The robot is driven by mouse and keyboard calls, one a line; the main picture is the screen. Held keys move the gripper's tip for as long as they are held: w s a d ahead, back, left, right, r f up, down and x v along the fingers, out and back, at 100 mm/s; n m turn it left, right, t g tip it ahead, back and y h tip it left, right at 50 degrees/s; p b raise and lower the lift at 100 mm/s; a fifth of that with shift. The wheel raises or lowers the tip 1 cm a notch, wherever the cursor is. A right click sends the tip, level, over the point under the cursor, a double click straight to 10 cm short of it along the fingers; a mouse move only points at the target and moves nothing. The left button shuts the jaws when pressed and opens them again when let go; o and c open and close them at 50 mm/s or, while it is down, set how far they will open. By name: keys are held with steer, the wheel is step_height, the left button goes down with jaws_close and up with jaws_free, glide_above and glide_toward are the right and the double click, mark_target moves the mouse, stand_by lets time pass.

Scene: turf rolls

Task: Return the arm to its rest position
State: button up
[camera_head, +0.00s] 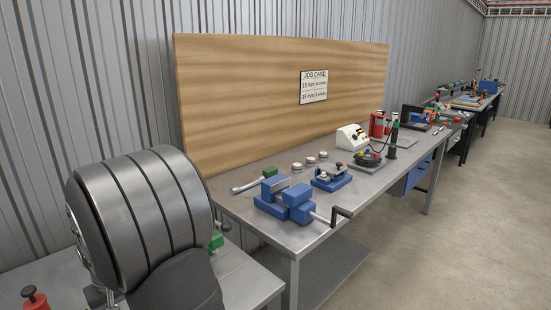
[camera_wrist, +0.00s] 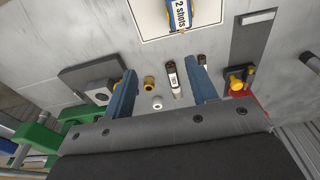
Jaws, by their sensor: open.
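My gripper (camera_wrist: 163,74) shows in the wrist view with its two blue fingers spread wide apart. Nothing is held between them. Between and beyond the fingers, on a grey surface, are a small brass fitting (camera_wrist: 149,82), a white round piece (camera_wrist: 157,102) and a small dark-capped vial with a pale label (camera_wrist: 172,80). I cannot tell how far above the surface the fingertips are. The gripper cannot be made out in the head view.
The wrist view shows a "2 shots" item (camera_wrist: 180,15) on a white card, a grey fixture (camera_wrist: 97,85) and green blocks (camera_wrist: 37,138). The head view shows a blue vise (camera_head: 285,196) on a metal bench, a wooden board (camera_head: 235,90) behind it, and clear floor (camera_head: 440,230) at right.

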steer(key=s+a+f, duration=0.2)
steer(key=a, duration=0.3)
steer(key=s+a+f, duration=0.2)
steer(key=a, duration=0.4)
steer(key=s+a+f, duration=0.2)
steer(key=a, duration=0.3)
steer(key=shift+s+a+f, duration=0.2)
steer(key=shift+s+a, duration=0.1)
steer(key=shift+s, duration=0.05)
steer(key=shift+d, duration=0.1)
steer(key=w+d+r, duration=0.3)
steer(key=d, duration=0.6)
steer(key=w+d+r, duration=0.3)
steer(key=d, duration=0.6)
steer(key=shift+w+d+r, duration=0.2)
steer(key=shift+w+d, duration=0.1)
steer(key=shift+w, duration=0.1)
